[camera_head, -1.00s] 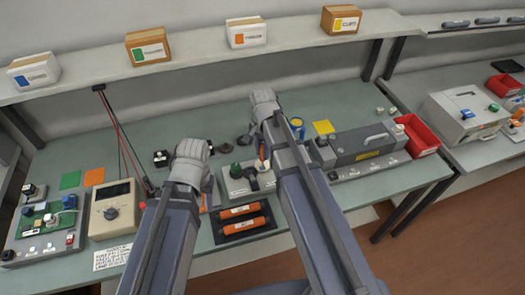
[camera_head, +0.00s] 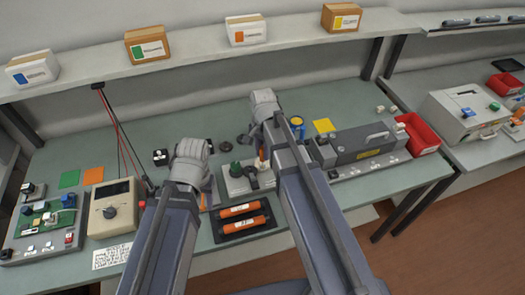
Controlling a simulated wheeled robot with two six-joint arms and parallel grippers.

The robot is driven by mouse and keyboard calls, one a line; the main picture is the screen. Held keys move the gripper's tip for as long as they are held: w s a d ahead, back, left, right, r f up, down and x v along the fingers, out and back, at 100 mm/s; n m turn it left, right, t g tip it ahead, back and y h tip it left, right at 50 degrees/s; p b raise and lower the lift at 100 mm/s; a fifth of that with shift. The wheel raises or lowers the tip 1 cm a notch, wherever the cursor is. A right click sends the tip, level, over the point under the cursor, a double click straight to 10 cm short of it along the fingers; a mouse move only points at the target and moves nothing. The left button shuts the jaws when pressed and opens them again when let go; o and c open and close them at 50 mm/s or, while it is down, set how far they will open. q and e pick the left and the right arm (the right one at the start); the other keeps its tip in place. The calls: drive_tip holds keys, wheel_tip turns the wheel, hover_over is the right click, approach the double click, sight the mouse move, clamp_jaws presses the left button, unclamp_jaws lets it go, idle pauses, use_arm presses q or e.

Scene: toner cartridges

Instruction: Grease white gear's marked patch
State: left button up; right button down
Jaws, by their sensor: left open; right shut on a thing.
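My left gripper (camera_head: 191,153) is open over the middle of the bench, left of a grey fixture block (camera_head: 237,186). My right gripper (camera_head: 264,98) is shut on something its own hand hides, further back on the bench. The fixture block carries a dark green knob (camera_head: 236,169) and small dark and pale parts, partly covered by my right arm. I cannot make out the white gear or its marked patch. A small orange-topped item (camera_head: 262,154) stands beside my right forearm; I cannot tell what it is.
Two orange cylinders (camera_head: 241,209) lie in a black tray at the front. A beige meter (camera_head: 113,208) and a circuit board fixture (camera_head: 45,220) stand left. A long grey unit (camera_head: 365,143) and a red bin (camera_head: 419,134) stand right. A shelf (camera_head: 200,62) with boxes runs above.

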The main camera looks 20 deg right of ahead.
drive_tip(key=shift+w, duration=0.15)
drive_tip(key=shift+w+d, duration=0.1)
drive_tip(key=shift+w, duration=0.15)
drive_tip(key=shift+s, duration=0.15)
drive_tip(key=shift+s, duration=0.3)
drive_tip(key=shift+w, duration=0.15)
drive_tip(key=shift+w, duration=0.3)
drive_tip(key=shift+s, duration=0.1)
drive_tip(key=shift+s, duration=0.3)
drive_tip(key=shift+w, duration=0.15)
